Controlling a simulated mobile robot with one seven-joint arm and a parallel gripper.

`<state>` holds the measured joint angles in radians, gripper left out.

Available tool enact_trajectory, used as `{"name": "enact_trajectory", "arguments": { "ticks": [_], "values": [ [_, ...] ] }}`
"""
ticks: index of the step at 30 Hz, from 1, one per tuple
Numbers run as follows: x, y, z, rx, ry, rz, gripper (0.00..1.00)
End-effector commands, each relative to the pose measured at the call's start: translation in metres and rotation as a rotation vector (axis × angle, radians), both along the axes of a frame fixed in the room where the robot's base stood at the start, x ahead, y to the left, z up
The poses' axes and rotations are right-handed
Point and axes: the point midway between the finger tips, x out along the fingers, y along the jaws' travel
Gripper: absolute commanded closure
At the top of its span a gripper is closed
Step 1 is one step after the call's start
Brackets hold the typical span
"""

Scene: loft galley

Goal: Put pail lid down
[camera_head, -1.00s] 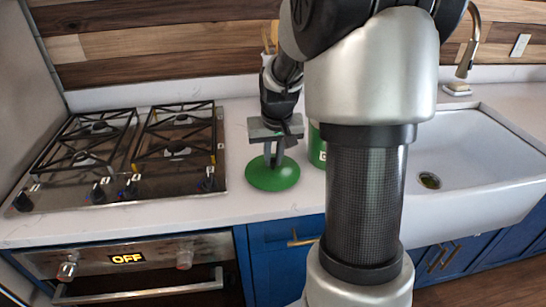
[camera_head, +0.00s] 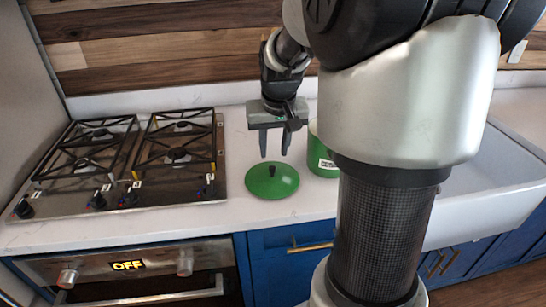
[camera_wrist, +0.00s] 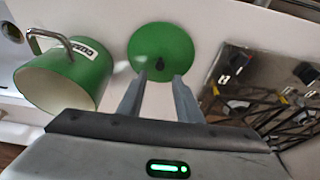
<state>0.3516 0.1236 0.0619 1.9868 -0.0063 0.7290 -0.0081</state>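The pail lid (camera_head: 272,181) is a round green disc with a small black knob. It lies flat on the white counter between the stove and the pail. It also shows in the wrist view (camera_wrist: 161,55), just past the fingertips. My gripper (camera_head: 275,156) is open and empty above the lid, its fingers apart from the knob. It also shows in the wrist view (camera_wrist: 160,77). The green pail (camera_head: 322,155) stands just right of the lid, partly hidden by my arm. In the wrist view the pail (camera_wrist: 72,75) shows its open top, pale inside and metal handle.
A gas stove (camera_head: 125,160) with black grates lies left of the lid. A white sink (camera_head: 490,195) is at the right, partly behind my arm. The white counter (camera_head: 270,212) is clear in front of the lid. Blue cabinets and an oven are below.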

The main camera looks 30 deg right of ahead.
Motion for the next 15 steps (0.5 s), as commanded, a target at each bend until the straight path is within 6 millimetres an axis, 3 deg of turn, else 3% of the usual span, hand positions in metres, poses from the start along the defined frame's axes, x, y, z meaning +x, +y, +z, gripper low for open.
{"name": "enact_trajectory", "arguments": {
  "ticks": [1,6,15],
  "values": [
    [-0.002,0.001,0.012,-0.001,-0.004,0.000,0.68],
    [-0.010,0.003,0.034,0.000,0.000,0.000,0.68],
    [-0.013,0.004,0.042,0.001,0.002,0.000,0.68]
  ]
}}
